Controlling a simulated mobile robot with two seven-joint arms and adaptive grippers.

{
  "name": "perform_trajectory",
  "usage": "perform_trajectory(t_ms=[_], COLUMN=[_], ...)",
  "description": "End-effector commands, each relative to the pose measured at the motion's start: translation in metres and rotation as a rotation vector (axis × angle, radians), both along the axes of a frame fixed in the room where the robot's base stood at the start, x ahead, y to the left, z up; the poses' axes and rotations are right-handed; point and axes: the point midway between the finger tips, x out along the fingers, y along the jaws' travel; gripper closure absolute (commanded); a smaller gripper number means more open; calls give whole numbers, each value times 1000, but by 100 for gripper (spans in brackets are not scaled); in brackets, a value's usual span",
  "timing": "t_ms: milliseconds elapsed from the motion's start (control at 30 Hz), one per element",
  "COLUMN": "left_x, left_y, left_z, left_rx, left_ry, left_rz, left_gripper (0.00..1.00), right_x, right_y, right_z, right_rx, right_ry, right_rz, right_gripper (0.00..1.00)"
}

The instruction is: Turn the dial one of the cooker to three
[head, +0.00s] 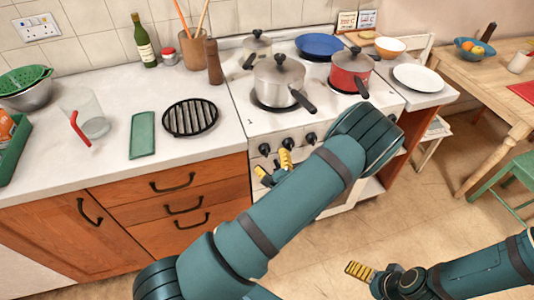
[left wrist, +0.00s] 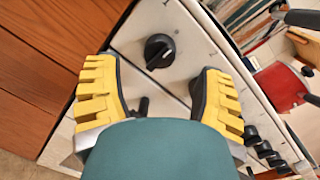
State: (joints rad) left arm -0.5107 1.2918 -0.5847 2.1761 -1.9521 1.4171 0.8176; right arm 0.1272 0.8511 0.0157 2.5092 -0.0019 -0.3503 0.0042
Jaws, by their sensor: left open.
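The white cooker (head: 240,110) has a row of black dials on its front panel. My left gripper (head: 274,167) is open in front of the panel by this dial. In the left wrist view, its yellow fingers (left wrist: 160,95) stand apart on either side below the dial, not gripping it. My right gripper (head: 376,272) is low at the right, away from the cooker; its opening is unclear.
More dials (left wrist: 264,148) sit to the right along the panel. A steel pot (head: 278,84) and a red pot (head: 350,72) stand on the hob, handles toward the front. Wooden drawers (head: 175,205) adjoin the cooker at left. The floor (head: 420,225) at right is clear.

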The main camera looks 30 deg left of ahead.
Motion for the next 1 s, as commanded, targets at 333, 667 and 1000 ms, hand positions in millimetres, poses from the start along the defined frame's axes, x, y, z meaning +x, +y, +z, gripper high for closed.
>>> perform_trajectory(t_ms=[333,667,1000], left_x=[21,22,22], left_y=[30,31,31], left_z=[0,0,0], left_rx=[0,0,0], left_ry=[0,0,1], left_rz=[2,1,1], left_gripper=[31,33,100], right_x=[1,1,1], right_y=[0,0,0], right_z=[-4,-4,-3], right_rx=[0,0,0], right_ry=[-2,-2,-2], right_rz=[-1,-1,-1], right_gripper=[0,0,0])
